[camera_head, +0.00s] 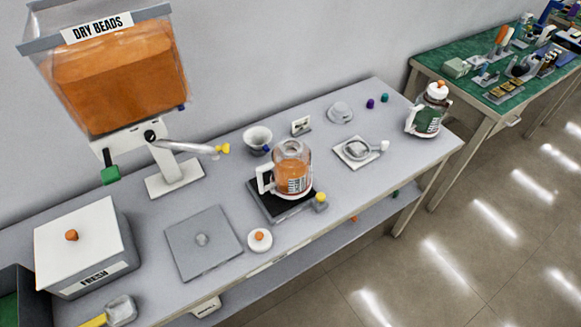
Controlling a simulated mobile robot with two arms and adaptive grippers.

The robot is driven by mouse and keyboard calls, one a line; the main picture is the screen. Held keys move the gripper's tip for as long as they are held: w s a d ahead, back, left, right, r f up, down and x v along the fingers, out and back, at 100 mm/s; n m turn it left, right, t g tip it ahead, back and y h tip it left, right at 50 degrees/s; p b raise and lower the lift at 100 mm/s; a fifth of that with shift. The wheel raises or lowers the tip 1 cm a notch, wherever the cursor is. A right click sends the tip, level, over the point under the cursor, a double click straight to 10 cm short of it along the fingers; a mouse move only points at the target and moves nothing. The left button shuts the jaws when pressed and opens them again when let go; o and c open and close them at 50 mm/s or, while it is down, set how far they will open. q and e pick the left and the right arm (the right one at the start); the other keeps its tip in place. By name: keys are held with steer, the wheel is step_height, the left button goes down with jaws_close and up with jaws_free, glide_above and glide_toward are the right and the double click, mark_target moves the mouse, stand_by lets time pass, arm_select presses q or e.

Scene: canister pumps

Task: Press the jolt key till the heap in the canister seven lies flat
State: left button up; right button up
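A clear canister (293,160) with a white handle stands upright and open on a black square platform (266,203) at mid-table. Orange beads (291,180) fill its lower part; the exact shape of their top surface is too small to tell. Its label shows dark stripes, and I cannot read a number. A yellow-topped knob (320,202), perhaps the jolt key, sits at the platform's front right corner. A second canister (427,116) with a white lid and dark green contents stands at the table's right end. Neither of my grippers is in view.
A DRY BEADS hopper (122,75) with a spout stands at back left. A FRESH box (87,245), a grey plate (203,243), a white lid (259,241) and a scoop (120,310) lie left and front. A bowl (257,138) and a small scale-like dish (357,150) flank the canister.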

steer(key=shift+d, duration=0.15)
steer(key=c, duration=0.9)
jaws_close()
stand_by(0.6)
